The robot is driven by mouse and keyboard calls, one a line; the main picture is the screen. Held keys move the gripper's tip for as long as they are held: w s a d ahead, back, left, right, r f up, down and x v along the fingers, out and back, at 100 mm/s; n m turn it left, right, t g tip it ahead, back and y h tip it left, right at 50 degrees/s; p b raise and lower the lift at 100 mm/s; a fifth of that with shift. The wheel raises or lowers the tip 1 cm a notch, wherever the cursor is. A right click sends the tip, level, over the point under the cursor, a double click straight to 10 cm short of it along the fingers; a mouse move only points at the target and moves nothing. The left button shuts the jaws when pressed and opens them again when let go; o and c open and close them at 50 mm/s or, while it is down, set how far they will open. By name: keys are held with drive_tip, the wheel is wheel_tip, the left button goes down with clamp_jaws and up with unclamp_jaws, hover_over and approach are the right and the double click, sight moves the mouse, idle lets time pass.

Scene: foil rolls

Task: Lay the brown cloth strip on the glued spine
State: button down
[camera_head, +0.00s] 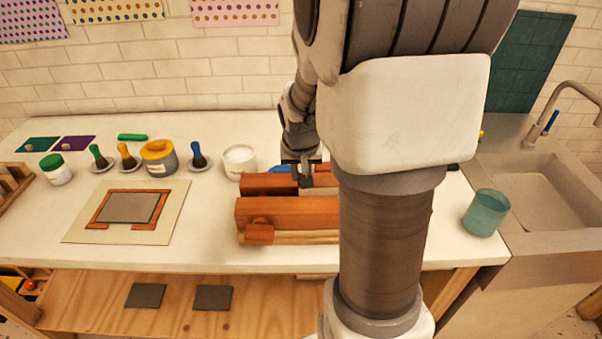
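A reddish wooden press (287,212) with two thick bars stands on the white table, its right part hidden behind my arm. My gripper (304,181) points down at the press's rear bar, near the gap between the bars. It is small and dark here, and I cannot tell whether its fingers are open, shut or holding something. I cannot make out the glued spine or the brown cloth strip; my arm covers much of that area.
A teal cup (486,212) stands right, before the sink (560,195).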

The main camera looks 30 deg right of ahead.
drive_tip(key=shift+c, duration=2.2)
unclamp_jaws()
drive_tip(key=shift+r, duration=0.1)
drive_tip(key=shift+r+p, duration=2.45)
drive_tip(key=shift+r, duration=0.95)
